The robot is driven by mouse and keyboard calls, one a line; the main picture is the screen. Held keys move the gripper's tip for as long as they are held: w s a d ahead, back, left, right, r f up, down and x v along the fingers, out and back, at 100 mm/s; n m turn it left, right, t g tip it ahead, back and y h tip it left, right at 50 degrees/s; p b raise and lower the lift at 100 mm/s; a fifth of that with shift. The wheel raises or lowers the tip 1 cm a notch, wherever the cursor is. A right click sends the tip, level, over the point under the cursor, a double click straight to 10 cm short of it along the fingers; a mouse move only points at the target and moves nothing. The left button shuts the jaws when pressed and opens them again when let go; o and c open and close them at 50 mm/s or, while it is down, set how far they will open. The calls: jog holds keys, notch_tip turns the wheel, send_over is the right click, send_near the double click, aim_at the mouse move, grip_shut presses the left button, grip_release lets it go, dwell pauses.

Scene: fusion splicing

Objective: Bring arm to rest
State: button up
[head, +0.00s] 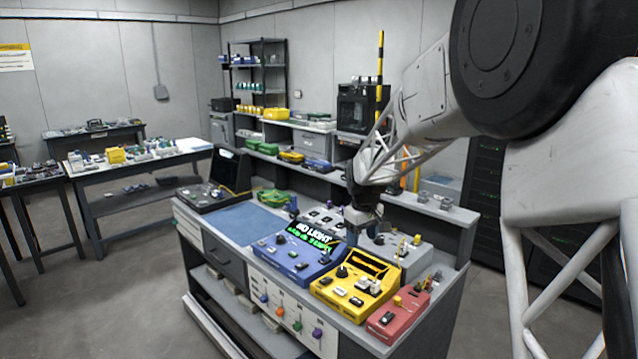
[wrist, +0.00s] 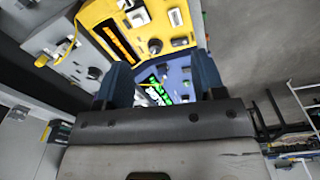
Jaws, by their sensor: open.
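My gripper (head: 362,216) hangs above the back part of the workbench, behind the blue and yellow units in the head view. In the wrist view its two dark blue fingers (wrist: 162,85) stand apart with nothing held between them. The blue unit (head: 296,252) and the yellow unit (head: 352,284) sit side by side on the bench. My fingertips are small and partly hidden in the head view.
A red unit (head: 398,314) stands at the bench's right end. A grey unit (head: 402,252) is close to my gripper. A blue mat (head: 243,222) lies clear on the left. A raised shelf (head: 425,207) runs along the bench's back. A striped pole (head: 379,75) stands behind.

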jog(key=s+d+r+m, duration=0.25)
jog(key=s+r, duration=0.35)
jog(key=s, duration=0.7)
jog(key=s+d+m+t, duration=0.1)
jog(key=s+d+m, duration=0.1)
jog(key=s, duration=1.5)
jog(key=s+d+m, duration=0.2)
jog(key=s, duration=1.6)
jog(key=shift+f+t, duration=0.35)
jog(key=shift+t, duration=0.05)
jog(key=shift+m, duration=0.25)
